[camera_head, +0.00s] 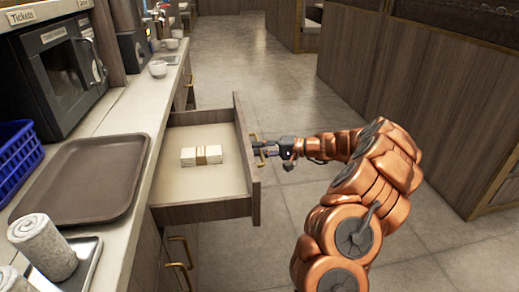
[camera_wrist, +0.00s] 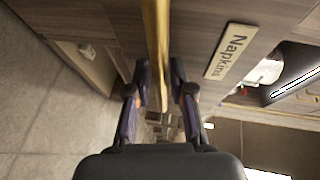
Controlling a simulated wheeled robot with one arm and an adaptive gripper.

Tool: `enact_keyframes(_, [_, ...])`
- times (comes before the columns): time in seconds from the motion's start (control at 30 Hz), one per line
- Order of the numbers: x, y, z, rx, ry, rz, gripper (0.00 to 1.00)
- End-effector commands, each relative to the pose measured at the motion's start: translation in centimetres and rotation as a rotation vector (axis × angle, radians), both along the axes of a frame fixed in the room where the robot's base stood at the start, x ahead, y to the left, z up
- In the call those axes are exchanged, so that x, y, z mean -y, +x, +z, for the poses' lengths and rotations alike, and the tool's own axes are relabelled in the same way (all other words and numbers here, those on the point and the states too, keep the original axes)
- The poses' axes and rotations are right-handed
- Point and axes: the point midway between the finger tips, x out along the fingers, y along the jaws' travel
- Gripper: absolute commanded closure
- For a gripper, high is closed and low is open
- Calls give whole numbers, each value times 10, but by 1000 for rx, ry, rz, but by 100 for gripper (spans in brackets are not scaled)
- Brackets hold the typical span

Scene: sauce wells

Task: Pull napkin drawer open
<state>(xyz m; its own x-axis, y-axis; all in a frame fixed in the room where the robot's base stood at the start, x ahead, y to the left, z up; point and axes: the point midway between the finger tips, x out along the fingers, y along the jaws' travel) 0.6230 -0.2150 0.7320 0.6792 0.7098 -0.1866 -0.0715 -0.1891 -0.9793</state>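The napkin drawer (camera_head: 205,214) is pulled out from the wooden counter, and its inside shows. A banded stack of pale napkins (camera_head: 202,156) lies in it. The drawer front carries a brass handle (camera_head: 256,138). My gripper (camera_head: 265,151) is at this handle, on the outer side of the drawer front. In the wrist view the two fingers of my gripper (camera_wrist: 159,84) lie close on either side of the brass handle (camera_wrist: 156,35), shut on it. The label "Napkins" (camera_wrist: 231,51) is beside the handle.
A brown tray (camera_head: 88,180), a blue basket (camera_head: 17,158), rolled towels (camera_head: 43,246) and a microwave (camera_head: 65,75) stand on the counter. Another brass handle (camera_head: 180,254) is below the drawer. The tiled floor (camera_head: 240,60) ahead is clear; a wooden partition (camera_head: 420,95) stands at right.

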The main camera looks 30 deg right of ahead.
Motion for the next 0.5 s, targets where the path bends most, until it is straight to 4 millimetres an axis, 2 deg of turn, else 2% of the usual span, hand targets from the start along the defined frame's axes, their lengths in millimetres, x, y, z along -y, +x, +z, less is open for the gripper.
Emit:
enact_keyframes(0.03, [0, 0, 0, 0, 0, 0, 69])
enact_keyframes(0.1, [0, 0, 0, 0, 0, 0, 62])
enact_keyframes(0.5, [4, -4, 1, 1, -1, 0, 62])
